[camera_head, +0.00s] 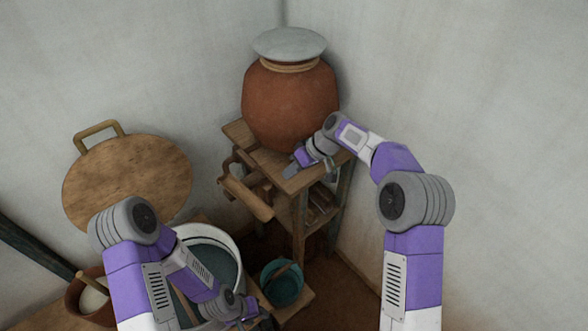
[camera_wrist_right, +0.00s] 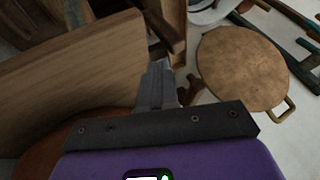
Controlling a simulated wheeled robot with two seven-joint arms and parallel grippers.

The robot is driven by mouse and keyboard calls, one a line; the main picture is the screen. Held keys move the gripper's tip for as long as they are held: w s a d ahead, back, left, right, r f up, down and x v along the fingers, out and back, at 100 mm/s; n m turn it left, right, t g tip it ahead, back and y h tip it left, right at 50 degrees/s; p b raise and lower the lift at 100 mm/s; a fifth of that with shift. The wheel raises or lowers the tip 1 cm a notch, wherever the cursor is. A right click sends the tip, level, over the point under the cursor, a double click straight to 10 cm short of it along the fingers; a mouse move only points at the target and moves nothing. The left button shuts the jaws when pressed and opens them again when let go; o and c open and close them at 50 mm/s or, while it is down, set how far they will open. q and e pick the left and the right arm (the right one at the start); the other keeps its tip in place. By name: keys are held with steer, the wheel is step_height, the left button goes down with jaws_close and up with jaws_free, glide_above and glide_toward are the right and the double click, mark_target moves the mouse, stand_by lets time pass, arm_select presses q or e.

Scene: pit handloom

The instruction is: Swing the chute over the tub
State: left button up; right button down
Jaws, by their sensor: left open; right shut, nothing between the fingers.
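The chute (camera_head: 246,193) is a wooden trough on the left side of a wooden stand. Its lower end points down and right, to the right of the tub (camera_head: 236,243). The tub is pale-rimmed with dark liquid, partly hidden by my left arm; part of it shows at the top of the right wrist view (camera_wrist_right: 208,14). My right gripper (camera_head: 292,171) is shut and empty at the stand's top, above and right of the chute. Its closed fingers also show in the wrist view (camera_wrist_right: 158,82). My left gripper (camera_head: 262,318) is open, low in front of the tub, near the bottom edge.
A large clay jar (camera_head: 290,105) with a pale lid stands on the stand (camera_head: 299,215), close to my right forearm. A teal bucket (camera_head: 283,286) sits below. A round wooden lid (camera_head: 125,183) leans on the left wall. A brown pot (camera_head: 92,298) stands lower left.

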mark_target(279, 181)
arm_select(q)
steer(key=shift+f+b, duration=0.3)
steer(key=shift+f, duration=0.1)
arm_select(e)
steer(key=x, duration=0.6)
